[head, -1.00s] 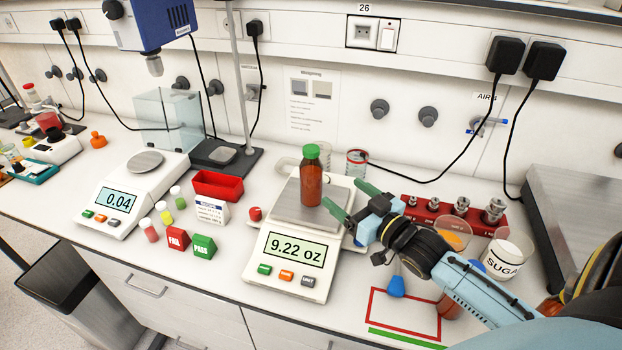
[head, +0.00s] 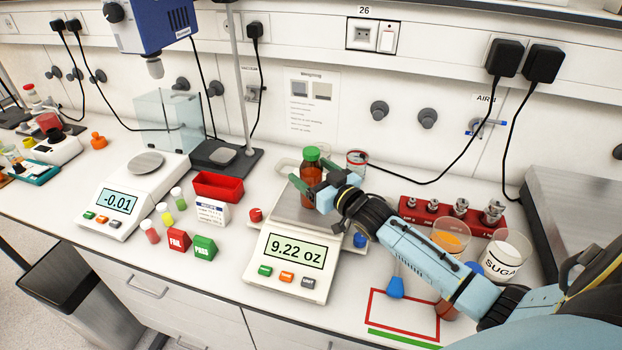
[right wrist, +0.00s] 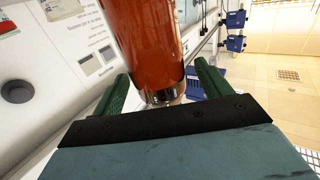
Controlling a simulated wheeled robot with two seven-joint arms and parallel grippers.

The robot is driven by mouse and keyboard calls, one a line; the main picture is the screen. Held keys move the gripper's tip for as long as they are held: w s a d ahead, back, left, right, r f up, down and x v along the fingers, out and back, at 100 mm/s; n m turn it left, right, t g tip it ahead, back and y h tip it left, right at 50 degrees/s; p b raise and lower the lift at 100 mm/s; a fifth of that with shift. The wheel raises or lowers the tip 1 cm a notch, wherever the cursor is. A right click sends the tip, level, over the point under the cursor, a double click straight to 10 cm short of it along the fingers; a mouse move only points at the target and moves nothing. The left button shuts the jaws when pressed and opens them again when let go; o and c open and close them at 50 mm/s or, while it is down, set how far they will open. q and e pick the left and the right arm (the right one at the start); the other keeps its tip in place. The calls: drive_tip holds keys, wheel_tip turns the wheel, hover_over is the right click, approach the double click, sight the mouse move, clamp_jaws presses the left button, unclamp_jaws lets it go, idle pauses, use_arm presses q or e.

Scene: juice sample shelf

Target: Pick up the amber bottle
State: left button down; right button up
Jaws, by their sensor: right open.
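The amber bottle (head: 311,187) with a green cap stands upright on the pan of the scale (head: 292,257), whose display reads 9.22 oz. My right gripper (head: 307,190) is at the bottle, with its green fingers open on either side of the bottle's body. In the right wrist view the bottle (right wrist: 146,45) rises between the two open fingers (right wrist: 158,88), and gaps show beside it. My left gripper is not in view.
A second scale (head: 133,190) reads -0.01 at left. A red tray (head: 218,187), small vials and red and green blocks stand between the scales. A red weight block (head: 452,217) and a sugar beaker (head: 507,256) are at right, near my arm.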

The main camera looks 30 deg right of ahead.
drive_tip(key=shift+w, duration=0.2)
drive_tip(key=shift+r, duration=0.1)
drive_tip(key=c, duration=1.3)
